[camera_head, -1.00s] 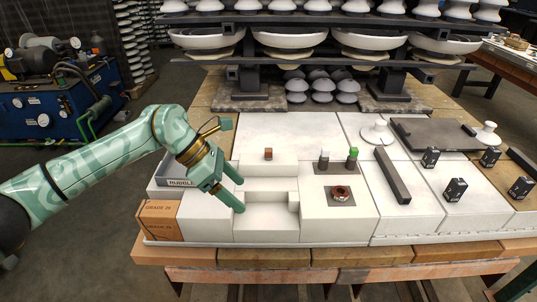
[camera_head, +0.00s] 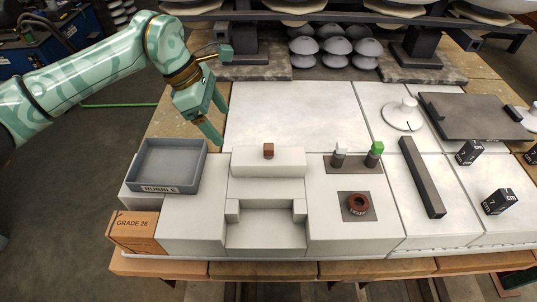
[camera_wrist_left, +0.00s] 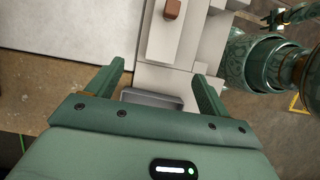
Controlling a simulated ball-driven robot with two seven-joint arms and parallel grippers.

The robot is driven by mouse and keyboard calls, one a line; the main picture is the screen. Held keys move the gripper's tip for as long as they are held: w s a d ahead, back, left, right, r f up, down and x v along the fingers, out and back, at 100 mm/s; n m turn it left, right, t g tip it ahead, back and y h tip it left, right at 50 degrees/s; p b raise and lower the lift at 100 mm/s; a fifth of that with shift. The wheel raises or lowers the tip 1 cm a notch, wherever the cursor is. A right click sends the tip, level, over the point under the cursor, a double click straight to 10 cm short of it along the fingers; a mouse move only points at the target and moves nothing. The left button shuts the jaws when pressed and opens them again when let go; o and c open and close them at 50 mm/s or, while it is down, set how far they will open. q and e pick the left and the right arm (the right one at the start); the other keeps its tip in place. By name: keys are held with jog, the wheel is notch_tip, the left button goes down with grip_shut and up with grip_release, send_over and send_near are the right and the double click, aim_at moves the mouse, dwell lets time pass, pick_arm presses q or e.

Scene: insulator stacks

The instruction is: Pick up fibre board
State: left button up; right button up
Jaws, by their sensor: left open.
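My left gripper (camera_head: 218,118) is open and empty. It hangs over the back left of the work surface, behind the grey tray. In the left wrist view its two fingers (camera_wrist_left: 160,73) stand wide apart with nothing between them. I cannot tell for sure which thing is the fibre board. A large flat white panel (camera_head: 290,112) lies just right of the gripper, and no finger touches it. A stepped white block (camera_head: 266,213) stands in front, with a small brown block (camera_head: 268,150) on top.
The grey tray (camera_head: 142,171), marked RUBBLE, stands at the left above an orange brick (camera_head: 138,235). A brown ring (camera_head: 357,204), white and green-topped pegs, a dark bar (camera_head: 422,178), a dark plate (camera_head: 478,131) and black cubes lie to the right. Stacked insulators stand behind.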

aim_at(242, 155)
pick_arm(q)
jog(key=b+x, duration=0.2)
jog(key=x, duration=0.6)
jog(key=shift+d+f, duration=0.15)
jog(key=shift+f, duration=0.25)
jog(key=b+x, duration=0.1)
jog(key=x, duration=0.2)
jog(key=b+x, duration=0.1)
jog(key=x, duration=0.1)
jog(key=shift+s+a+b, duration=0.25)
jog(key=shift+b, duration=0.05)
jog(key=shift+f, duration=0.1)
jog(key=shift+c, duration=0.3)
jog(key=c, duration=1)
jog(key=shift+c, duration=0.5)
pick_arm(e)
jog(key=shift+g, duration=0.3)
jog(key=f, duration=0.1)
jog(key=s+f, duration=0.2)
jog(key=f, duration=0.1)
jog(key=shift+d, duration=0.3)
pick_arm(q)
jog(key=shift+r, duration=0.25)
